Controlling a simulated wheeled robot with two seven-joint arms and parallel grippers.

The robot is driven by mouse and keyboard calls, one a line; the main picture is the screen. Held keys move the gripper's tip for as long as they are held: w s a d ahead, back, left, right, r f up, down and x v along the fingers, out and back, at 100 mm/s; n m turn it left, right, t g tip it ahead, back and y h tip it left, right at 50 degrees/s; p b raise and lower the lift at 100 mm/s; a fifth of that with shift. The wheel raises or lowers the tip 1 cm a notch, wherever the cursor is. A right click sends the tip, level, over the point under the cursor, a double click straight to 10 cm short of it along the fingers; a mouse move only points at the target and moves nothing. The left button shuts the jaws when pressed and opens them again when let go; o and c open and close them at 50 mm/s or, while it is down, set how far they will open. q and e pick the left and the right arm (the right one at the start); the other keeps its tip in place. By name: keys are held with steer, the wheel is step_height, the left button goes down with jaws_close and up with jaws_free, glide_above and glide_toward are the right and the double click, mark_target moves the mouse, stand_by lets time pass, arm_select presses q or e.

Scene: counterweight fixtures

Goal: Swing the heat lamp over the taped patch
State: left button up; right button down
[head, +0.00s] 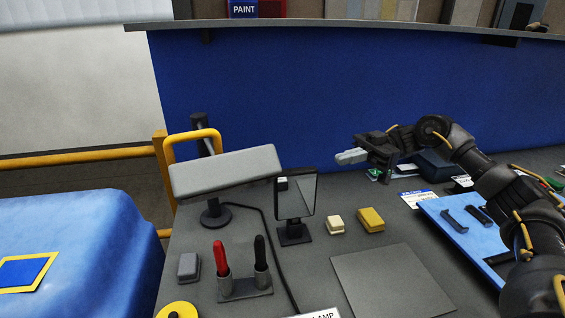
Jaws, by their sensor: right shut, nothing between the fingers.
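The heat lamp (226,171) has a long grey head on a dark post with a round base. A yellow loop handle (190,139) rises behind the head. The lamp stands on the left part of the grey bench, with its head over the bench. The taped patch (22,273) is a blue square framed in yellow tape on a blue panel at the far left, apart from the lamp. My right gripper (350,157) is shut and empty, above the back of the bench to the right of the lamp and not touching it. My left gripper is not in view.
On the grey bench (325,240) are a small mirror-like screen (296,196), a holder with red and black handles (244,283), a yellow block (370,219) and a cream block (336,224). A blue tray (470,236) lies at right. A yellow rail (80,157) runs behind the blue panel (85,225).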

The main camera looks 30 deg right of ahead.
steer(key=p, duration=0.8)
glide_toward(278, 176)
steer(key=w+a, duration=0.1)
steer(key=a, duration=0.4)
steer(key=shift+w+a+f, duration=0.15)
steer(key=shift+a+f, duration=0.3)
steer(key=shift+a, duration=0.25)
steer(key=shift+a, duration=0.1)
